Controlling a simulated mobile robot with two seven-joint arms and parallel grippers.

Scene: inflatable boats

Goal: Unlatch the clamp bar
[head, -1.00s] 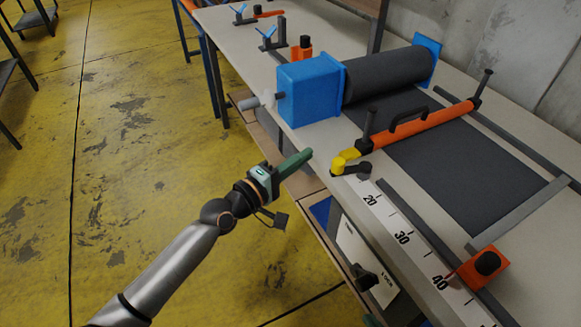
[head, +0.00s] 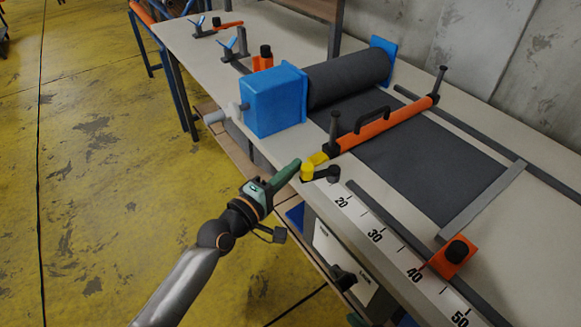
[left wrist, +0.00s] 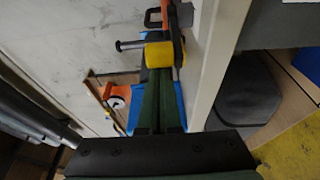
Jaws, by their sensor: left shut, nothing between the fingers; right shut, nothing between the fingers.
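The clamp bar (head: 385,125) is an orange bar with a black handle, lying across the dark fabric sheet on the bench. A yellow latch (head: 308,170) is at its near end, beside a dark pivoted piece at the bench edge. My left gripper (head: 297,164) is shut and empty, its green fingertips right beside the yellow latch. In the left wrist view the green fingers (left wrist: 160,100) point at the yellow latch (left wrist: 165,54); I cannot tell whether they touch. My right gripper is not in view.
A blue box (head: 270,100) holds the dark fabric roll (head: 350,76) behind the latch. A white numbered ruler (head: 390,245) runs along the front edge, near an orange block with a black knob (head: 453,256). The yellow floor left of the bench is clear.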

